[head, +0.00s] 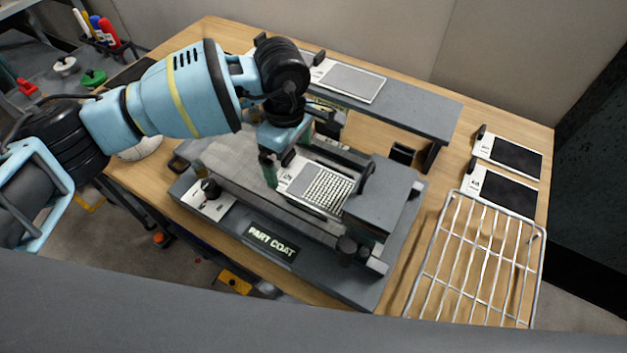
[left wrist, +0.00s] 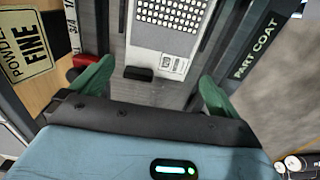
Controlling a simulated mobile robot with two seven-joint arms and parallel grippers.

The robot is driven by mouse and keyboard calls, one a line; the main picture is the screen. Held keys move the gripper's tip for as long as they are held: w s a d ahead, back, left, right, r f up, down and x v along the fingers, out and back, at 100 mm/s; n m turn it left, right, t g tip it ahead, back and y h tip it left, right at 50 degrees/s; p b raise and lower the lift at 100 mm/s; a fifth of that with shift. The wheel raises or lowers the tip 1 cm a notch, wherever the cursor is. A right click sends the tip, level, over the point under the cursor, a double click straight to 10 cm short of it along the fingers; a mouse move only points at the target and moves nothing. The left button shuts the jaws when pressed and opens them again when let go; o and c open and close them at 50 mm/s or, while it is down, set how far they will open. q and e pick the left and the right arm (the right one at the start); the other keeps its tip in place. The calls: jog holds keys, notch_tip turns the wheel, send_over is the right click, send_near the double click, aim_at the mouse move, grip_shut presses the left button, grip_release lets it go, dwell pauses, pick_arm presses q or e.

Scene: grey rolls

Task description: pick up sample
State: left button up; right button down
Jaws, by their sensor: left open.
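The sample under my left gripper is a white card with a dotted panel (head: 326,188), lying on the bed of the PART COAT machine (head: 222,225). My left gripper (head: 287,158) is open above that end. Its green fingers stand either side of the tab in the left wrist view (left wrist: 153,87), apart from it. The machine's grey block (head: 380,198) stands at the card's far right end. My right gripper is not in view.
A raised grey shelf (head: 425,118) behind the machine holds another card with a grey panel (head: 352,82). Two cards with dark panels (head: 512,156) (head: 502,191) lie at the right. A wire rack (head: 478,262) stands at the front right. Wood shows bare between.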

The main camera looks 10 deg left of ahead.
aim_at(292, 174)
pick_arm(q)
notch_tip(292, 174, down, 4)
jog(key=shift+w+r, duration=0.1)
jog(key=shift+r, duration=0.1)
jog(key=shift+c, duration=0.3)
jog(key=c, duration=0.7)
notch_tip(292, 174, up, 18)
jog(key=shift+a, duration=0.1)
dwell(0.3)
